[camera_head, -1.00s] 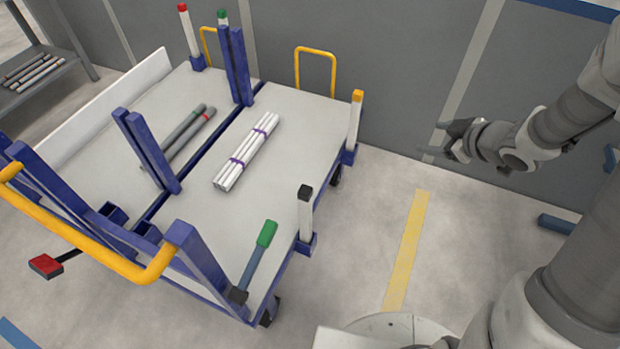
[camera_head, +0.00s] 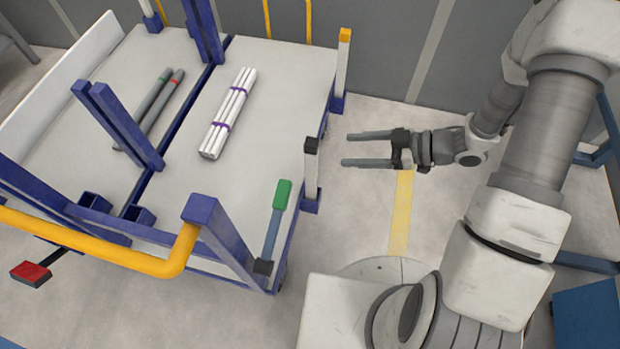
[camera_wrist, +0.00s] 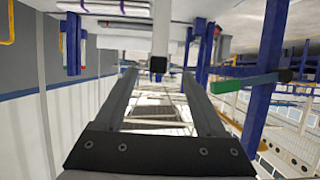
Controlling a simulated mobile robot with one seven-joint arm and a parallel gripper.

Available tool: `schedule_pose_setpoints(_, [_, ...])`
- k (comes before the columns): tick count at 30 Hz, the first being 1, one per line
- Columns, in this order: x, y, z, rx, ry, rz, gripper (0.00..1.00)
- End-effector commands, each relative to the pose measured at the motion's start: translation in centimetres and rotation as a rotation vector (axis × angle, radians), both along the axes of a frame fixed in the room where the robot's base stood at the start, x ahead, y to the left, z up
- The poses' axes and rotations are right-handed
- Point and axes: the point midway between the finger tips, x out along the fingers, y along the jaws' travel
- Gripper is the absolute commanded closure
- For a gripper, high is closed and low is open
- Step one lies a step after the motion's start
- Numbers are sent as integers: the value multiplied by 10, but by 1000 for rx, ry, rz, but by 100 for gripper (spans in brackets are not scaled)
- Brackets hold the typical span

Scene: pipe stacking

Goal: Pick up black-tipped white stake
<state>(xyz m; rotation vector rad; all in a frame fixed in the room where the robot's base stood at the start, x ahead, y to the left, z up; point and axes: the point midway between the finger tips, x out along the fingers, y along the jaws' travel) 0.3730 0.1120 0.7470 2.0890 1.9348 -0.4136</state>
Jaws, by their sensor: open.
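The black-tipped white stake (camera_head: 311,178) stands upright in a blue socket at the cart's right edge. My gripper (camera_head: 343,149) is open and empty, with its two fingers pointing left, a short way right of the stake's upper part in the head view. The wrist view shows the stake (camera_wrist: 161,30) beyond the fingertips, lined up with the gap between the fingers, its black tip toward the gripper's middle. The gripper (camera_wrist: 158,78) is open there too. No contact with the stake shows.
A yellow-tipped white stake (camera_head: 341,80) stands farther back on the same edge. Tied white pipes (camera_head: 228,113) and grey pipes (camera_head: 157,105) lie on the cart deck (camera_head: 280,80).

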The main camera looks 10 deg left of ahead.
Motion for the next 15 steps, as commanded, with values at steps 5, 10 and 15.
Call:
schedule_pose_setpoints(5, [2, 38, -20, 0, 2, 4, 28])
schedule_pose_setpoints(10, [4, 68, -32, -1, 1, 2, 28])
schedule_pose_setpoints(15, [7, 82, -36, -1, 0, 0, 28])
